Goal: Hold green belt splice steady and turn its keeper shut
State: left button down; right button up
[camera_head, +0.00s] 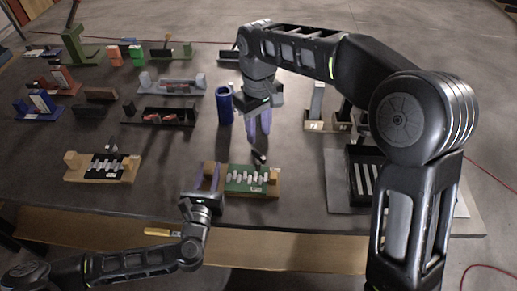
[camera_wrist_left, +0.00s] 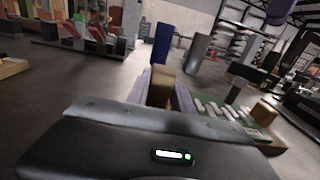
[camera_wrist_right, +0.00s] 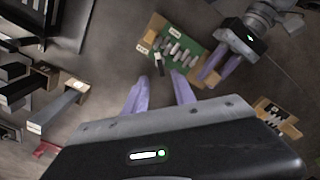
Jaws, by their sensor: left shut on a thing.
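The green belt splice (camera_head: 241,185) lies on a wooden base near the table's front edge, with a row of pale metal links across it. It also shows in the right wrist view (camera_wrist_right: 189,61) and left wrist view (camera_wrist_left: 238,122). My left gripper (camera_head: 207,178) is shut on the tan block (camera_wrist_left: 161,86) at the splice's left end. A small dark upright piece (camera_wrist_right: 158,63), perhaps the keeper, stands at the splice's back edge. My right gripper (camera_wrist_right: 157,92) is open and empty, its fingers pointing down above and behind the splice, apart from it.
A similar black splice (camera_head: 103,166) on a wooden base lies to the left. A blue cylinder (camera_head: 224,104) stands behind the green splice. A yellow-handled tool (camera_head: 158,232) lies at the front.

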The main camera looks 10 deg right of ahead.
aim_at(258, 154)
notch_tip(258, 154, down, 8)
jog(key=shift+f, duration=0.15)
jog(key=shift+c, duration=0.2)
grip_shut()
dwell(0.5)
